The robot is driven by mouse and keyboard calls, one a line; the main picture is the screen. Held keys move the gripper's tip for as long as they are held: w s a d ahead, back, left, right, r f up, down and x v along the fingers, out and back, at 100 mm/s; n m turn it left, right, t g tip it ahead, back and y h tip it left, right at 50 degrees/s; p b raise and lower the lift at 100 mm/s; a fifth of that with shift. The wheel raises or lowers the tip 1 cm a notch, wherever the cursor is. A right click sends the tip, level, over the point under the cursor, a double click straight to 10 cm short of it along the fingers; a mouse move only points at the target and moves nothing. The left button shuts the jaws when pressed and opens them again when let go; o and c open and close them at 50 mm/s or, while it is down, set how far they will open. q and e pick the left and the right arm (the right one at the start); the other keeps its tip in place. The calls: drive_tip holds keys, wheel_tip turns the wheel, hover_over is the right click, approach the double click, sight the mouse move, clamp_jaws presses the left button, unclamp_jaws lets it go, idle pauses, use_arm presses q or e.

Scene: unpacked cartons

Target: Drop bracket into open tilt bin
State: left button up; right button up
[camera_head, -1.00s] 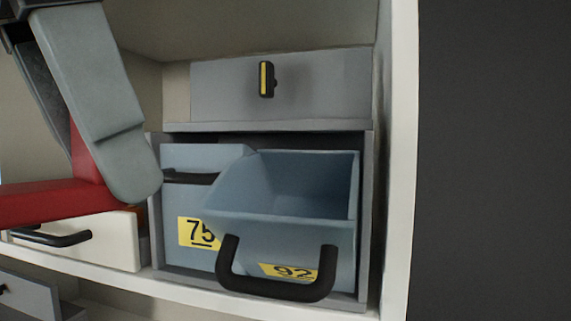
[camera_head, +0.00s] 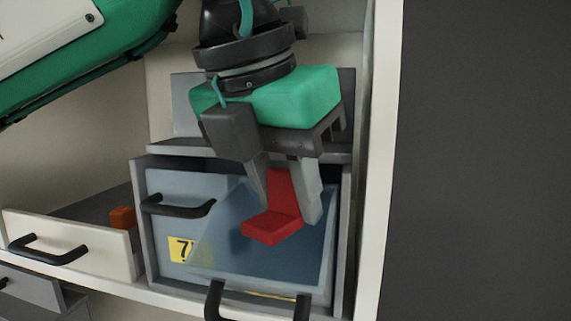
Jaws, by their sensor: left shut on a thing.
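The red L-shaped bracket (camera_head: 272,218) is between the fingers of my left gripper (camera_head: 284,197), which is shut on it. The gripper comes down from above, with a green body and grey fingers. The bracket hangs over the mouth of the open blue-grey tilt bin (camera_head: 222,248), its flat foot toward the camera. The bin tips forward, with a black handle at its front. I cannot tell whether the bracket is below the rim. My right gripper is not in view.
A closed bin (camera_head: 178,222) with a black handle and yellow label is left of the tilt bin. The shelf's pale side post (camera_head: 378,160) is close on the right.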

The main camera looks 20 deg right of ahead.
use_arm(q)
drive_tip(key=shift+f, duration=0.2)
drive_tip(key=shift+s+a, duration=0.2)
drive_tip(key=shift+a, duration=0.15)
drive_tip(key=shift+w+d+f+b, duration=0.1)
drive_tip(key=shift+d+f+b, duration=0.1)
drive_tip(key=shift+f+b, duration=0.45)
drive_tip(key=shift+b, duration=0.2)
drive_tip(key=o, duration=0.7)
drive_tip(key=shift+c, duration=0.2)
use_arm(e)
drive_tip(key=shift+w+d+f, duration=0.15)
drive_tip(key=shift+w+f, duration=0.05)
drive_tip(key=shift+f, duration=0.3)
